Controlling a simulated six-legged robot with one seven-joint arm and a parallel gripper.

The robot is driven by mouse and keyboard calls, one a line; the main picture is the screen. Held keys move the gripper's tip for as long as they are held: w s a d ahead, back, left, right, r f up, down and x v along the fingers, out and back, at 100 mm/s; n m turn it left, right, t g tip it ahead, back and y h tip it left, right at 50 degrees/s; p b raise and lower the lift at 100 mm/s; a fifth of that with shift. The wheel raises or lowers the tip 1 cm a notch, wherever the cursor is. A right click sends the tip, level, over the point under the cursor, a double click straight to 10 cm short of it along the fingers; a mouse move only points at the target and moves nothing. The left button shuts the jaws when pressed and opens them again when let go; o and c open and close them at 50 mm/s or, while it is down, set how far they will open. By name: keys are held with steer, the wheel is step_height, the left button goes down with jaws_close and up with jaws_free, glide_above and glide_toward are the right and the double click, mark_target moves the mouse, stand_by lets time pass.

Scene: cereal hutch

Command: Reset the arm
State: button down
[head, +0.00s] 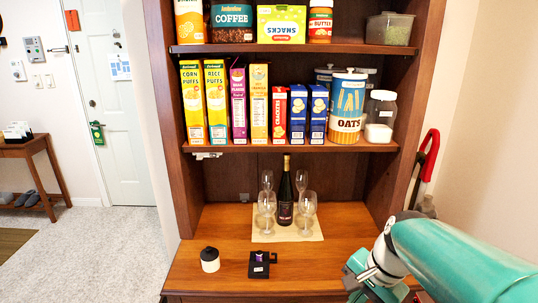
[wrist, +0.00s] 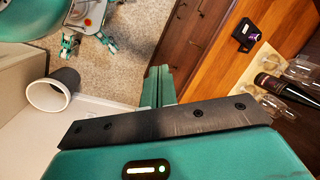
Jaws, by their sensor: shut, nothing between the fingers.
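My arm reaches in from the lower right of the head view, with my gripper (head: 362,283) at the right front of the wooden hutch counter (head: 225,235). In the wrist view my gripper (wrist: 158,80) has its fingers together, with nothing between them. The fingers point towards the hutch's brown front panels (wrist: 185,45) and the carpet. Part of my gripper is cut off or hidden behind the arm in the head view.
A wine bottle (head: 285,195) and several glasses stand on a mat (head: 287,236).

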steer(key=s+a+r+n+t+h, duration=0.2)
steer(key=s+r+n+t, duration=0.2)
steer(key=s+n, duration=0.5)
steer(key=shift+r+n+h, duration=0.4)
steer(key=shift+r+n, duration=0.1)
steer(key=shift+r, duration=0.15)
